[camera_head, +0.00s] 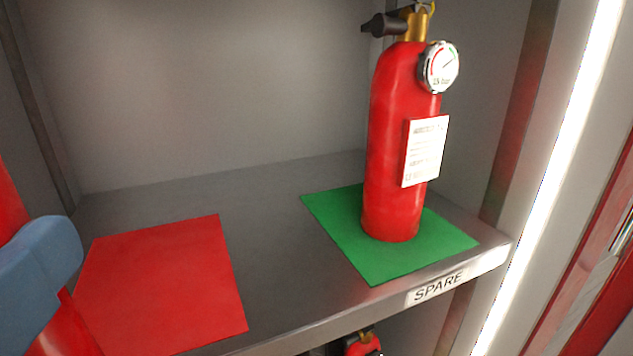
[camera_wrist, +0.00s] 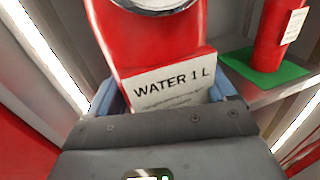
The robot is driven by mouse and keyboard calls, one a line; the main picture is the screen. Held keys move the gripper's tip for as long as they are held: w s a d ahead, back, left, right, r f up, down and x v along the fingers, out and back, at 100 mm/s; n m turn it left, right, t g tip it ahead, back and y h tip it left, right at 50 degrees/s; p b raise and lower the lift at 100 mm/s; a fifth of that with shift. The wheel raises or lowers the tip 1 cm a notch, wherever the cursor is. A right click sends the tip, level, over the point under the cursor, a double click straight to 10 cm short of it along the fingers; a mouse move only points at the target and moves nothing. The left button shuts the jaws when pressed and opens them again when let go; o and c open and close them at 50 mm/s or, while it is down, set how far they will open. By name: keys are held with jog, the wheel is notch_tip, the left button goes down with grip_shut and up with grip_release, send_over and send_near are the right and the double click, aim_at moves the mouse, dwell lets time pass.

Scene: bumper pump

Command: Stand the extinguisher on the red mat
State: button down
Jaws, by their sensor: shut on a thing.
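The red mat (camera_head: 165,280) lies bare on the left of the grey shelf in the head view. My gripper (camera_head: 35,270) shows as a blue finger at the left edge of that view, against a red cylinder (camera_head: 72,325) partly cut off by the frame. In the wrist view my gripper (camera_wrist: 165,100) is shut with its blue fingers on both sides of a red extinguisher (camera_wrist: 145,45) labelled "WATER 1 L". The held extinguisher is in front of and left of the red mat; its base is hidden.
Another red extinguisher (camera_head: 395,150) with a gauge stands upright on a green mat (camera_head: 345,235) at the right of the shelf (camera_head: 275,285), above a "SPARE" label (camera_head: 438,287). Side walls bound the shelf. A red object (camera_head: 362,343) shows below it.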

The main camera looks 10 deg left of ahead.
jog(key=f+p+x, duration=0.3)
jog(key=x, duration=1.1)
jog(key=shift+w+p, duration=0.4)
jog(key=shift+a+f, duration=0.1)
jog(key=shift+f, duration=0.1)
grip_release()
jog(key=shift+f, duration=0.25)
jog(key=b+v, duration=0.3)
jog(key=v, duration=0.9)
jog(key=shift+r, duration=0.2)
